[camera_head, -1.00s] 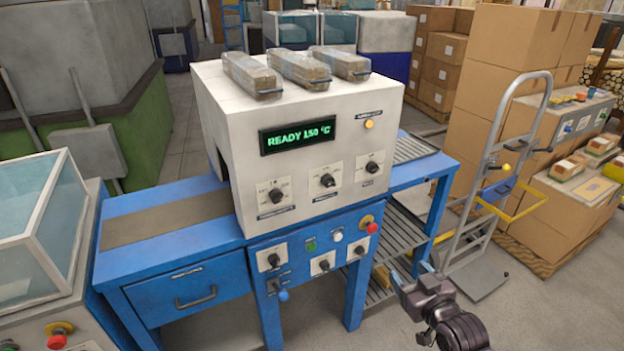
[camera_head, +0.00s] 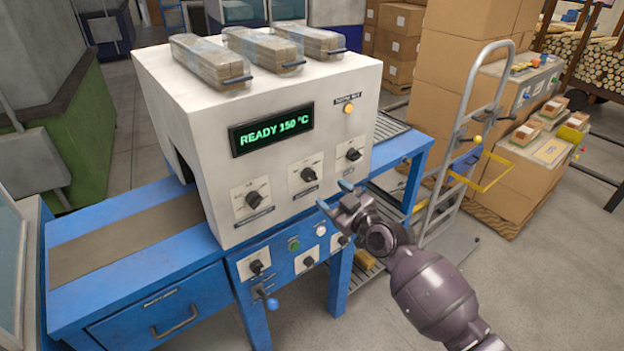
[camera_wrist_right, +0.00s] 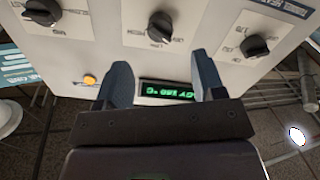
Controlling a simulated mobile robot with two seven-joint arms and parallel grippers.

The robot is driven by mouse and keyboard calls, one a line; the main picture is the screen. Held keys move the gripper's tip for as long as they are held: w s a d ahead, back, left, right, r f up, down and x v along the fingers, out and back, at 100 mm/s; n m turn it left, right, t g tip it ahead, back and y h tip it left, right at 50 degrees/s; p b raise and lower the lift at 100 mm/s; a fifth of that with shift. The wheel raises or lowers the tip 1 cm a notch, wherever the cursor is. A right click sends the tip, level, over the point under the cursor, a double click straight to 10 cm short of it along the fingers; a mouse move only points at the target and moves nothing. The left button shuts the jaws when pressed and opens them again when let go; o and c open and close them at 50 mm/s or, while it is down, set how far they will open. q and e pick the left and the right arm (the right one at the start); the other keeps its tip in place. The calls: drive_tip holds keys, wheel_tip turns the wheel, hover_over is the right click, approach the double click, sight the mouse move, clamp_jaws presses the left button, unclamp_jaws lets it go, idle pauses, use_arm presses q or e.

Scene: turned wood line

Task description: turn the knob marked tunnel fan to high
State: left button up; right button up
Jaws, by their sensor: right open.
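The white tunnel machine (camera_head: 190,130) has a row of three black knobs on its front: a left knob (camera_head: 253,198), a middle knob (camera_head: 308,174) and a right knob (camera_head: 353,154). Their labels are too small to read, so I cannot tell which is the tunnel fan. My right gripper (camera_head: 334,196) is open and empty, in front of the machine below the middle and right knobs. In the right wrist view, which is upside down, the middle knob (camera_wrist_right: 160,26) lies beyond the gap between the fingers (camera_wrist_right: 163,80), apart from them. My left gripper is out of view.
A green display (camera_head: 270,129) reads READY 150 °C. An orange lamp (camera_head: 348,109) is to its right. The blue lower panel (camera_head: 288,262) carries more knobs and buttons, partly hidden by my right gripper. Wrapped bundles (camera_head: 208,62) lie on top. A hand truck (camera_head: 470,150) stands right.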

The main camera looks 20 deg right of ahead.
sight(314, 180)
drive_tip(key=x, duration=0.8)
drive_tip(key=c, duration=0.9)
